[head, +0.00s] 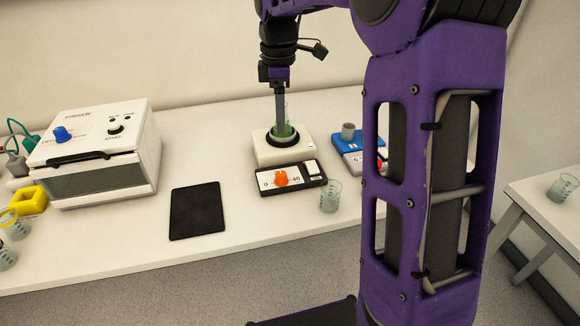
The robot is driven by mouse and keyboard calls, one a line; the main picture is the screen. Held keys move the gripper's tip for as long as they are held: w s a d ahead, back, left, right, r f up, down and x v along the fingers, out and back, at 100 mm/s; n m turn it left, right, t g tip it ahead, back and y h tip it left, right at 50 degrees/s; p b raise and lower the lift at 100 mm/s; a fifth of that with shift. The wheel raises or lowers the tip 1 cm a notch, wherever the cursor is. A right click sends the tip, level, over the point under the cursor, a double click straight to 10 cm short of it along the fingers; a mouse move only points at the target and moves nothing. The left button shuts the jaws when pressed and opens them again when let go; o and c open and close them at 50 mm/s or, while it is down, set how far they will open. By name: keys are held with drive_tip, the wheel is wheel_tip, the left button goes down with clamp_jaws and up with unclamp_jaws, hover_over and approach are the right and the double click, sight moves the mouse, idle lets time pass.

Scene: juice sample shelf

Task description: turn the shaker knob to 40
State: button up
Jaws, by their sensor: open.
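The shaker (262,152) is a white block with a dark ring on top and a black front panel. Its orange knob (281,178) sits on a white label between the marks 0 and 40; the knob's exact pointing is too small to tell. A glass beaker with green liquid (283,131) stands upright in the ring. My gripper (280,122) points down from above, open, its long grey fingers at the beaker behind and above the knob. It is apart from the knob. Whether the fingers are inside or in front of the beaker, I cannot tell.
An empty beaker (331,196) stands right of the panel. A blue device (352,138) behind it is partly hidden by my arm. A black pad (197,210) lies left, near the table edge. A white box with a blue knob (92,150) stands further left.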

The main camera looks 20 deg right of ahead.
sight(281, 174)
wheel_tip(281, 174, down, 17)
drive_tip(key=shift+a+f+b, duration=0.1)
drive_tip(key=shift+b, duration=0.75)
clamp_jaws()
